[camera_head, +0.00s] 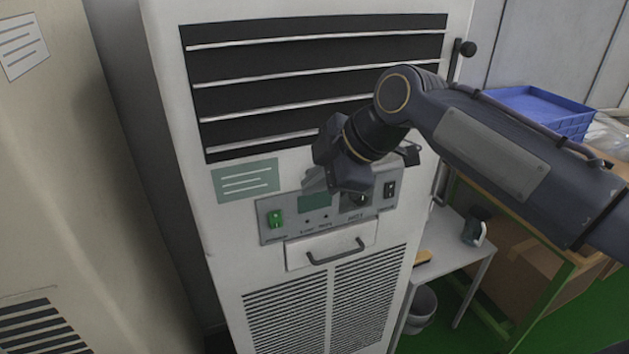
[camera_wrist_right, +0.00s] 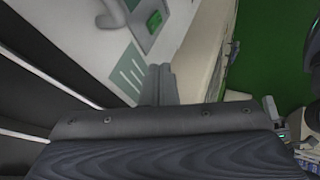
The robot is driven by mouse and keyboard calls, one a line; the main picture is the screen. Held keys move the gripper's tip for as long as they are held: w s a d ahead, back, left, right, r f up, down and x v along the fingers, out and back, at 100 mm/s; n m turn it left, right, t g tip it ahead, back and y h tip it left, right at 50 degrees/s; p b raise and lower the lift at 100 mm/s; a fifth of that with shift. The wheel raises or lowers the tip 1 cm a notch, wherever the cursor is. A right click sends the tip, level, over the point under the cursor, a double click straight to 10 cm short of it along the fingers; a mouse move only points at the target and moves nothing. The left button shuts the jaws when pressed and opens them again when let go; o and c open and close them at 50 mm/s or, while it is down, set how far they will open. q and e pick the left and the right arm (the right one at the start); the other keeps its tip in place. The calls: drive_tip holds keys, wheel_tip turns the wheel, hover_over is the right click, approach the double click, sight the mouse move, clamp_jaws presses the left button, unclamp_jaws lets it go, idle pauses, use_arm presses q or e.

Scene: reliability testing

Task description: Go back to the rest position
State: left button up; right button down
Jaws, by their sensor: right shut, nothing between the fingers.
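My right arm comes in from the right in the head view. Its gripper (camera_head: 318,182) is in front of the control panel (camera_head: 268,232) of a tall white cabinet (camera_head: 165,70). In the right wrist view, the right gripper (camera_wrist_right: 160,72) shows as two fingers held together, shut and empty. The panel shows there too, near the top (camera_wrist_right: 150,22), apart from the fingertips. The panel has a green switch (camera_head: 275,219) at its left and a black switch (camera_head: 389,189) at its right. The arm hides part of the panel. My left gripper is in neither view.
Below the panel is a drawer front with a dark handle (camera_head: 336,252). At right stand a shelf with a blue crate (camera_head: 540,108) and a small white table (camera_head: 455,236) with a mug (camera_head: 474,232). A beige cabinet (camera_head: 70,180) stands close at the left.

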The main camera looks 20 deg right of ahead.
idle(0.3)
drive_tip(key=s+d+f+m, duration=0.2)
drive_tip(key=s+f+m, duration=0.7)
drive_tip(key=s, duration=0.1)
drive_tip(key=s+d+f+m+h, duration=0.1)
drive_tip(key=s+d+f+m, duration=0.1)
drive_tip(key=s+f+m, duration=0.7)
drive_tip(key=shift+s+f+m, duration=0.4)
drive_tip(key=shift+s+f, duration=0.05)
drive_tip(key=shift+f, duration=0.1)
